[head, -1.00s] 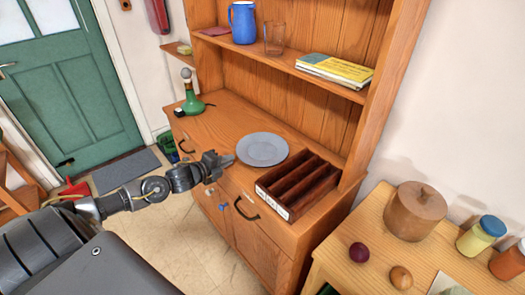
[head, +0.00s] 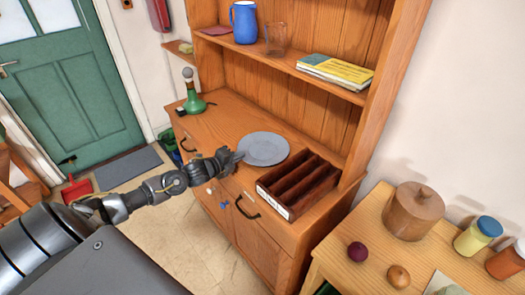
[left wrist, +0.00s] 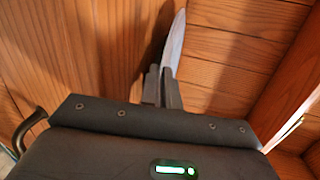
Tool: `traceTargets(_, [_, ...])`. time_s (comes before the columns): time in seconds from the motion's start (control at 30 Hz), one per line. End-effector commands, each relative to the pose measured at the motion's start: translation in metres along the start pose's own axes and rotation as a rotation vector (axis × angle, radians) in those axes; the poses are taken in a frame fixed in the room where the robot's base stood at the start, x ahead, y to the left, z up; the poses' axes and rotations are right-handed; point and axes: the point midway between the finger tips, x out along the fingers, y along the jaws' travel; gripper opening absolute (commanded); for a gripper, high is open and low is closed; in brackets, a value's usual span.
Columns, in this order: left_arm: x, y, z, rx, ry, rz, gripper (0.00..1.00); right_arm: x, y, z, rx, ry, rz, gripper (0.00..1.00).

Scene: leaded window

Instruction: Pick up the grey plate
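The grey plate (head: 264,149) lies flat on the wooden dresser's worktop, left of the dark cutlery box. My left gripper (head: 237,157) is at the plate's left rim. In the left wrist view the plate (left wrist: 176,38) shows nearly edge-on as a pale sliver. There the two dark fingers (left wrist: 161,86) stand close together with the plate's rim between them, and they look shut on it. The exact contact is small and partly hidden. My right gripper is not in view.
The dark divided box (head: 299,185) stands close to the plate's right. A green lamp (head: 194,97) stands at the worktop's far left. Above are a shelf with a blue jug (head: 243,22), a glass and books (head: 336,70). A side table (head: 345,235) is at right.

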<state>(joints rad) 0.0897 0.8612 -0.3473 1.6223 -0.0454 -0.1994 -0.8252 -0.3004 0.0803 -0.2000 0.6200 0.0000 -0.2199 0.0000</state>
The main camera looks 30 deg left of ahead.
Motion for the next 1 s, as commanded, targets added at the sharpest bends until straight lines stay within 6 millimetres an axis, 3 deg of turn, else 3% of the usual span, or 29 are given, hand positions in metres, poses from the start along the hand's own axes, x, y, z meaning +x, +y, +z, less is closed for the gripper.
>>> traceTargets(0.33, [-0.002, -0.007, 0.002, 0.0, -0.001, -0.002, 0.0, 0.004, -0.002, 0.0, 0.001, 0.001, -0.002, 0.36])
traceTargets(0.5, [-0.008, -0.029, 0.005, 0.005, 0.0, -0.007, 0.0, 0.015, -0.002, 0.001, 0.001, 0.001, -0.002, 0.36])
traceTargets(0.73, [-0.073, -0.066, 0.022, 0.011, 0.003, 0.004, 0.0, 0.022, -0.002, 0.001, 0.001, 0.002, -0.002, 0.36])
traceTargets(1.0, [-0.116, -0.072, 0.033, 0.0, 0.001, 0.006, 0.0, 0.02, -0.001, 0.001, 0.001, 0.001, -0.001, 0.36])
